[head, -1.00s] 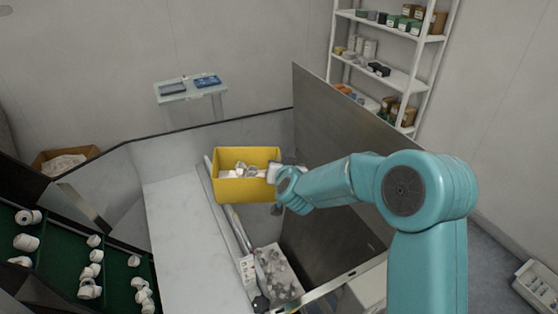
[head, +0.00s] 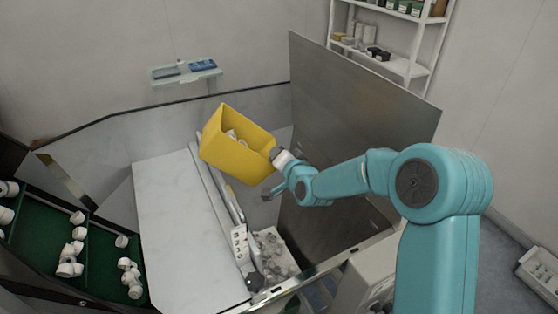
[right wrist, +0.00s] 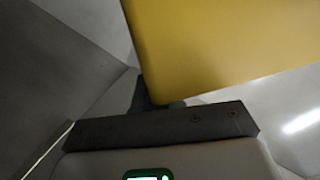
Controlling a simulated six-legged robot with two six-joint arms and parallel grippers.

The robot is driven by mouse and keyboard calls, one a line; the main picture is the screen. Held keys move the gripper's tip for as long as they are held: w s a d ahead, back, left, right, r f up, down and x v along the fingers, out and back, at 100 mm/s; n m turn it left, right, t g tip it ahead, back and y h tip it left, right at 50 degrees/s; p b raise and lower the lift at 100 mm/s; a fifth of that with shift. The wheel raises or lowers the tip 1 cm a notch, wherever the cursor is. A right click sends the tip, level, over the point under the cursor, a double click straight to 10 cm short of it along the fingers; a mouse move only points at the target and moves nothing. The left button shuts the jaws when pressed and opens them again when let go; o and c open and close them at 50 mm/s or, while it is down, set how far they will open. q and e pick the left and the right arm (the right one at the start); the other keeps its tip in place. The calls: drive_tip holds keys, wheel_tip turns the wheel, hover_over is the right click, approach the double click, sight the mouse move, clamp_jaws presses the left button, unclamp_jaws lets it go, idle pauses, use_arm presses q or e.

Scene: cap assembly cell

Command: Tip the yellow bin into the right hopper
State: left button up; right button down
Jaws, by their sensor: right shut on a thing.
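The yellow bin (head: 236,160) is up in the air in the head view, tilted with its right end lower. White parts (head: 237,138) show inside it. My right gripper (head: 279,164) is shut on the bin at its right end; the exact grip point is partly hidden. In the right wrist view the bin's yellow wall (right wrist: 225,45) fills the upper right, close to the gripper. The right hopper appears to be the bay by the tall grey metal panel (head: 345,130), with pale parts (head: 272,250) low inside it, below the bin. My left gripper is not in view.
A pale flat surface (head: 180,220) lies left of the bin. Green trays (head: 98,252) with several white parts stand at the left. A small stand (head: 184,71) and a shelf rack (head: 395,62) are at the back.

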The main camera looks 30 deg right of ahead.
wheel_tip(320, 180, down, 7)
drive_tip(key=m+t+b, duration=0.5)
drive_tip(key=m+b, duration=0.8)
drive_tip(key=b, duration=0.4)
drive_tip(key=shift+w+a, duration=0.15)
drive_tip(key=shift+a, duration=0.15)
idle(0.7)
